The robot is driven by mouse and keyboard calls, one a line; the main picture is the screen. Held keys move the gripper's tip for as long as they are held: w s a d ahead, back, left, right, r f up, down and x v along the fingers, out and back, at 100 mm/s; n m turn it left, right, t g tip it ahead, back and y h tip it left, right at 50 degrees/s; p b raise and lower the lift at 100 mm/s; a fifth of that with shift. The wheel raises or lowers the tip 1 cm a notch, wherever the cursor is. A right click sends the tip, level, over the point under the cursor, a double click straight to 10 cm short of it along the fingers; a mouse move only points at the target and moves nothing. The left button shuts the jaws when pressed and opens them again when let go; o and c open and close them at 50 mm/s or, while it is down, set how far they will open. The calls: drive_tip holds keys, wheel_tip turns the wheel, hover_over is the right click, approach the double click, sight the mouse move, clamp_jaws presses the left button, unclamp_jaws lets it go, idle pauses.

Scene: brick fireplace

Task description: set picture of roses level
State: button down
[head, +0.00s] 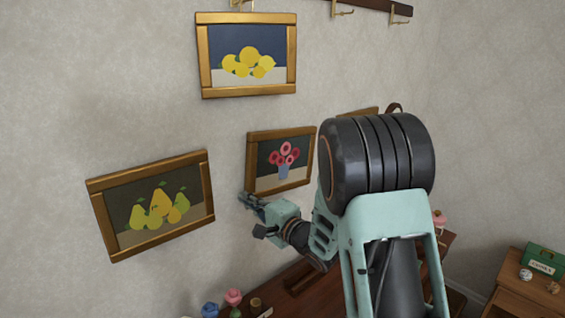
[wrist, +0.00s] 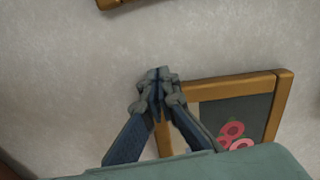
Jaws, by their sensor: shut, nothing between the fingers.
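The picture of roses (head: 282,143) hangs on the wall in a gold-brown frame, pink-red roses in a pale vase on a dark ground. Its top edge rises slightly to the right in the head view; the oblique angle makes its exact tilt hard to judge. In the wrist view its frame (wrist: 240,80) fills the lower right, and its lower part is hidden by my wrist. My gripper (head: 244,198) is shut and empty at the frame's lower left corner in the head view. In the wrist view the closed fingertips (wrist: 158,76) lie beside a frame corner; I cannot tell whether they touch.
A lemon picture (head: 247,90) hangs above and a clearly tilted pear picture (head: 151,243) at left. Another frame (head: 362,112) is mostly hidden behind my arm. A hook rail (head: 365,6) is at top. Below are a wooden surface with flowers (head: 233,296) and a green box (head: 543,258).

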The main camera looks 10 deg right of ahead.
drive_tip(key=shift+w+d, duration=0.55)
drive_tip(key=shift+d, duration=0.25)
idle(0.8)
drive_tip(key=shift+a, duration=0.1)
drive_tip(key=s+a+v, duration=0.1)
drive_tip(key=v, duration=0.7)
drive_tip(key=shift+a, duration=0.2)
idle(0.7)
